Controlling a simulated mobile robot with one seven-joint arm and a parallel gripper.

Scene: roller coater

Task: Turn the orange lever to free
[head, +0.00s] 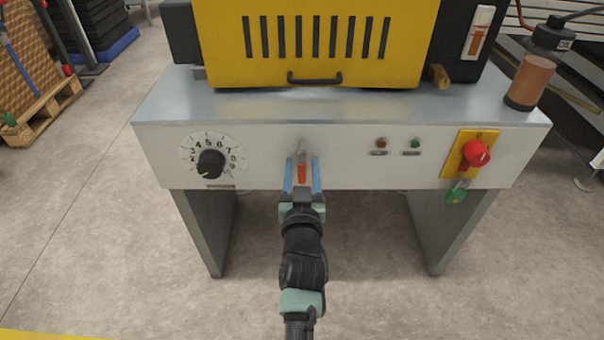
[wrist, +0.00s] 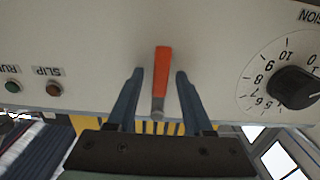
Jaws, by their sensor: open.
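The orange lever (head: 302,175) sits on the white front panel of the machine, between the numbered dial and the small lamps. It hangs downward from its metal stem, with its orange grip at the lower end. It also shows in the wrist view (wrist: 163,62), where the picture is upside down and the lever is nearly upright. My gripper (head: 302,162) is open, with one blue finger on each side of the lever. In the wrist view my gripper (wrist: 160,75) shows gaps between both fingers and the lever. No lettering for the lever's positions is visible.
A black dial (head: 210,164) is left of the lever. Two small lamps (head: 397,144) and a red switch (head: 475,153) with a green padlock (head: 456,193) are to the right. The yellow guard (head: 318,45) stands above. Open floor lies in front.

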